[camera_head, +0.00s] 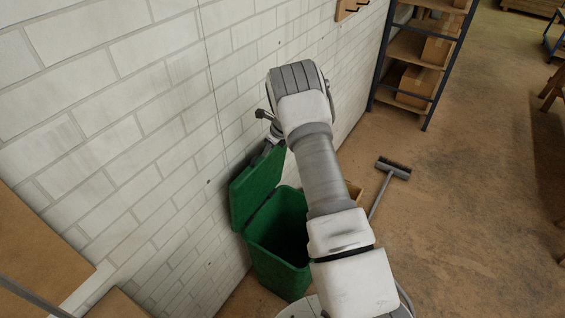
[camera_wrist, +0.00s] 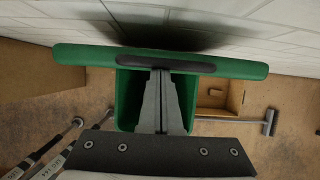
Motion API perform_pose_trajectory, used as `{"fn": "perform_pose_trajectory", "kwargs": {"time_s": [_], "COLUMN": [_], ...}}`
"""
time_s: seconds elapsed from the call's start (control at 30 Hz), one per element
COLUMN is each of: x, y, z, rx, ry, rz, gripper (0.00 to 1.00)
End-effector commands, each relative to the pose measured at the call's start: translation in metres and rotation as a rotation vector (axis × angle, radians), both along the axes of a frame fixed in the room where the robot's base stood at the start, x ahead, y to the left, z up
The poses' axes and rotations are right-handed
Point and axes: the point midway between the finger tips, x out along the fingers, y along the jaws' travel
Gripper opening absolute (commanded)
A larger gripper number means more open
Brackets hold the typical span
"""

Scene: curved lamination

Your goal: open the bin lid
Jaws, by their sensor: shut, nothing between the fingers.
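The green bin (camera_head: 279,252) stands on the floor against the white brick wall, and its dark inside shows. Its green lid (camera_head: 257,187) is raised, tilted up towards the wall. In the wrist view the lid (camera_wrist: 80,54) shows nearly edge-on across the top, with a dark strip (camera_wrist: 165,61) along its edge. The bin body (camera_wrist: 128,100) is below it. My gripper (camera_wrist: 161,73) is shut and empty, with its fingertips at the dark strip; I cannot tell whether they touch it. In the head view my gripper is largely hidden behind the lid and wrist.
A broom (camera_head: 392,168) lies on the floor to the right of the bin. An open cardboard box (camera_wrist: 222,98) is beside the bin. A shelf rack (camera_head: 418,62) with boxes stands farther back. Brown boards (camera_head: 35,250) are at left. The brick wall (camera_head: 130,130) is close behind the lid.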

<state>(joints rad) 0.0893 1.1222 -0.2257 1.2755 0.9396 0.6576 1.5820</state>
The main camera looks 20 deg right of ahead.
Motion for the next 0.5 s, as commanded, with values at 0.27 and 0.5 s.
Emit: {"fn": "perform_pose_trajectory", "kwargs": {"time_s": [0.27,0.5], "x": [0.035,0.050], "y": [0.027,0.039], "z": [0.003,0.004], "rx": [-0.001,-0.001], "ry": [-0.001,-0.001], "rz": [0.001,0.000], "gripper": [0.00,0.00]}}
